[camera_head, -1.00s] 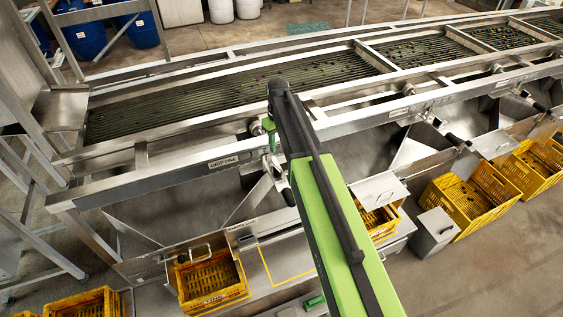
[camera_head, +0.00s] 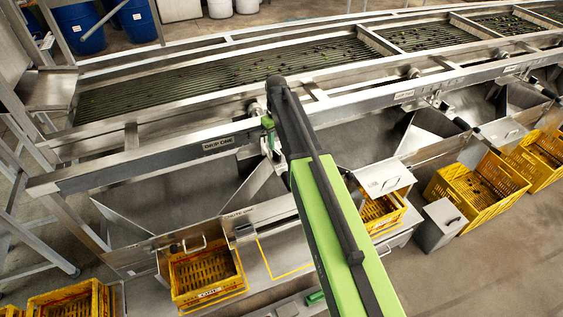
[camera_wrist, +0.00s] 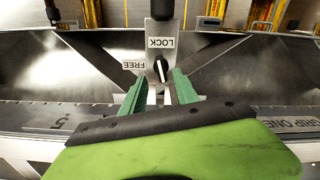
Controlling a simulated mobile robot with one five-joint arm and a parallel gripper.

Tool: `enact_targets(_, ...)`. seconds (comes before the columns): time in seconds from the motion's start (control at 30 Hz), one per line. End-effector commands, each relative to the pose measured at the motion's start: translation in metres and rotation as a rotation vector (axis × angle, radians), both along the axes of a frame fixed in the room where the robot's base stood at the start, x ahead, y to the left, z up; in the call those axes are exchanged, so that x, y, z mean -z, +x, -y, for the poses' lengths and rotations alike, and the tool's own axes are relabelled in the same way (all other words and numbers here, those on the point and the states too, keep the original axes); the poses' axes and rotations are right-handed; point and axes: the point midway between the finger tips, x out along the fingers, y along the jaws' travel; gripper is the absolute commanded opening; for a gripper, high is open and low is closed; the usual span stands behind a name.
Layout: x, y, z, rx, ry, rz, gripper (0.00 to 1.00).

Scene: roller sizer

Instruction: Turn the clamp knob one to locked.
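The clamp knob (camera_wrist: 160,68) is small and dark with a white pointer line. In the wrist view it sits on a pale plate (camera_wrist: 157,92) marked LOCK and FREE, both upside down. The pointer stands nearly upright in the picture, toward the LOCK side and away from FREE at the left. My gripper (camera_wrist: 159,77) is open, its two green fingers apart on either side of the knob's picture position. I cannot tell whether they touch it. In the head view my gripper (camera_head: 269,134) is at the front rail, partly hidden by my arm, and the knob cannot be made out.
The front rail (camera_head: 100,177) carries a GRIP ONE label (camera_head: 218,144). A black-ended lever (camera_wrist: 162,10) stands beyond the LOCK mark. Sloping metal chutes (camera_wrist: 230,70) lie on both sides. A yellow crate (camera_head: 207,292) and a grey box (camera_head: 440,224) stand below.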

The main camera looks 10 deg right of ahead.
Motion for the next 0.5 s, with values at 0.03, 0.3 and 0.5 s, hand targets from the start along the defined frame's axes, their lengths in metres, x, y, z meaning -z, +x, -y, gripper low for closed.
enact_targets(0.03,0.022,0.000,0.000,0.000,0.000,0.000,0.36)
enact_targets(0.3,0.063,0.000,0.000,0.000,0.000,0.000,0.36)
enact_targets(0.5,0.062,0.000,-0.001,-0.001,0.000,0.000,0.36)
